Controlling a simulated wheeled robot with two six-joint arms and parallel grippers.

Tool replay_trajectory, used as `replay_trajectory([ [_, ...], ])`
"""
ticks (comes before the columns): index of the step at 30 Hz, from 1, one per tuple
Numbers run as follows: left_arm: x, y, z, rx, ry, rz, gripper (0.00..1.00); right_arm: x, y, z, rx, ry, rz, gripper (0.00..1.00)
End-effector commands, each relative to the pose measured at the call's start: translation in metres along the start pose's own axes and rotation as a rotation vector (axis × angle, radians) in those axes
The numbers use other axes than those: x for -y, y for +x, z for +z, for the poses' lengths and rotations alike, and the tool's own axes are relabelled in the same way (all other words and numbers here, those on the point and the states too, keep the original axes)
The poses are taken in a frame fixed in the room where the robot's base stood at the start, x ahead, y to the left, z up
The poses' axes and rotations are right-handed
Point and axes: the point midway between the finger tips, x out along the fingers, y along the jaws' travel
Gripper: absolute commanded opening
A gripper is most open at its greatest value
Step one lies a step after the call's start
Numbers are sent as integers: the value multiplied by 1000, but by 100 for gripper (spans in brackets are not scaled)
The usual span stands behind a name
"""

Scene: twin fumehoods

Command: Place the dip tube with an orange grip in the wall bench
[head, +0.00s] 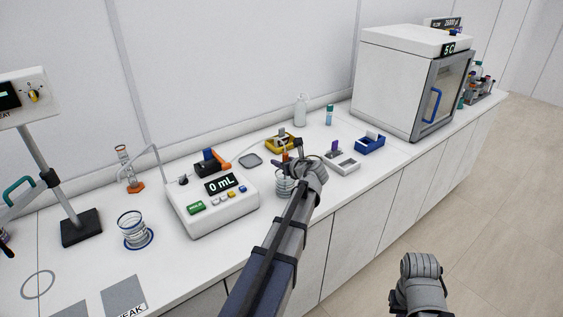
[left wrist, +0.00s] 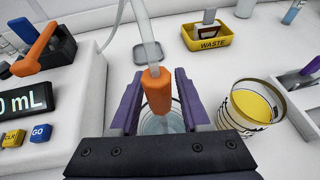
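The dip tube's orange grip (left wrist: 156,91) is between the purple fingers of my left gripper (left wrist: 158,82), which look shut on it. A clear tube (left wrist: 146,32) rises from the grip. A glass vessel (left wrist: 163,123) is below the grip in the left wrist view; whether the tube's lower end is inside it is unclear. In the head view my left gripper (head: 290,158) is over the white wall bench (head: 215,257), by a glass beaker (head: 284,188). My right arm's end (head: 421,275) is low at the right, beyond the bench; its fingers are not clear.
A white pump box (head: 215,205) reading 0 mL stands left of the grip. A beaker of yellow liquid (left wrist: 251,104) is close on the right. A yellow waste tray (left wrist: 207,37) and grey pad (left wrist: 176,77) are behind. A glass beaker (head: 134,231) stands farther left.

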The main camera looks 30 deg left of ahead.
Motion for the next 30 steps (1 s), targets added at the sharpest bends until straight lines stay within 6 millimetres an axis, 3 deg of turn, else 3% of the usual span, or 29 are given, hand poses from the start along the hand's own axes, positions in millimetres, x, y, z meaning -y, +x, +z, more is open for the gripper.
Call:
replay_trajectory([
  [12,0,-3,6,0,0,0,56,-1,-6,0,0,0,0,0],
  [24,-1,-83,6,0,1,-3,56,-4,-37,2,0,0,0,0],
  [30,-1,-110,4,0,1,-2,56,-4,-46,3,0,0,0,0],
])
